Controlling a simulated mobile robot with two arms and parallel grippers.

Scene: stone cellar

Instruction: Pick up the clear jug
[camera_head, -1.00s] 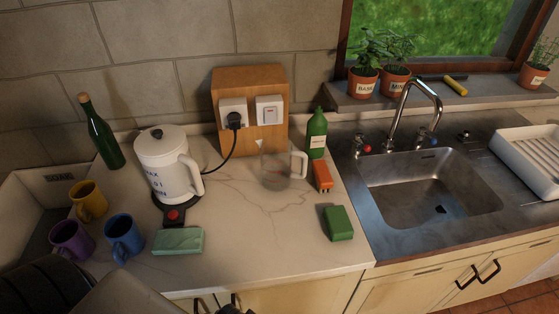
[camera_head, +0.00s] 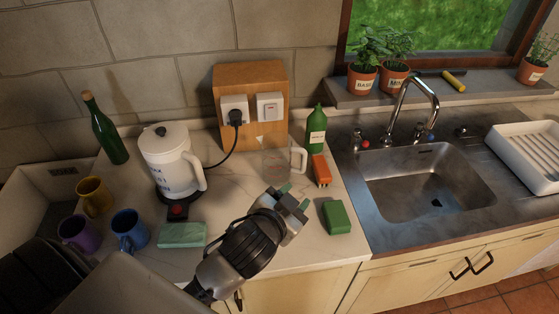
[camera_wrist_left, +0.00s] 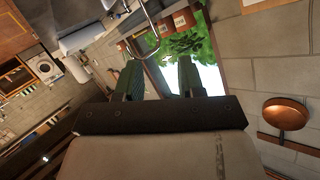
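The clear jug (camera_head: 276,166) stands upright on the pale worktop in the head view, in front of the wooden socket block, with its handle (camera_head: 299,159) to the right. My left gripper (camera_head: 293,196) is in front of the jug, apart from it in the picture. Its two green-tipped fingers are spread with nothing between them. The left wrist view also shows the spread fingers (camera_wrist_left: 159,78); the jug does not show there. My right gripper is in neither view.
The white kettle (camera_head: 170,160), a pale green block (camera_head: 182,235) and several mugs stand left. The sink (camera_head: 430,190) lies further right.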

